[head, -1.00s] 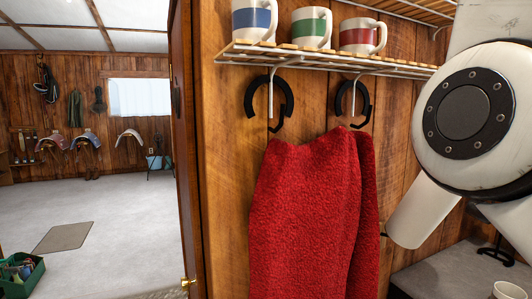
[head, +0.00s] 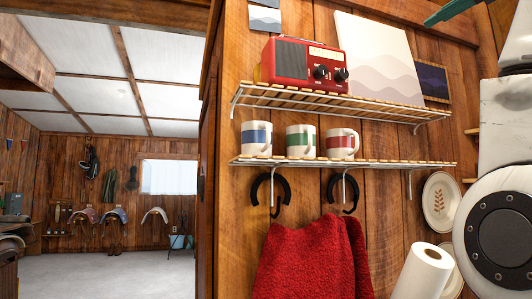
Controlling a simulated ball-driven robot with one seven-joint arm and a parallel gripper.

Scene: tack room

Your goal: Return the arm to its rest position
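My arm shows at the right edge of the head view as white links with a large round joint (head: 500,240) that has a dark bolted cap. The upper link (head: 505,125) rises from this joint along the right edge. My gripper does not show in this view, so I cannot see its fingers or whether it holds anything. A dark green piece (head: 455,10) is cut off at the top right edge; I cannot tell what it is.
A wooden wall carries a wire shelf (head: 340,163) with three mugs, and an upper shelf (head: 335,103) with a red radio (head: 300,63). A red towel (head: 312,262) hangs below. A white roll (head: 422,275) and patterned plate (head: 440,203) are near my arm. Open floor (head: 100,275) lies left.

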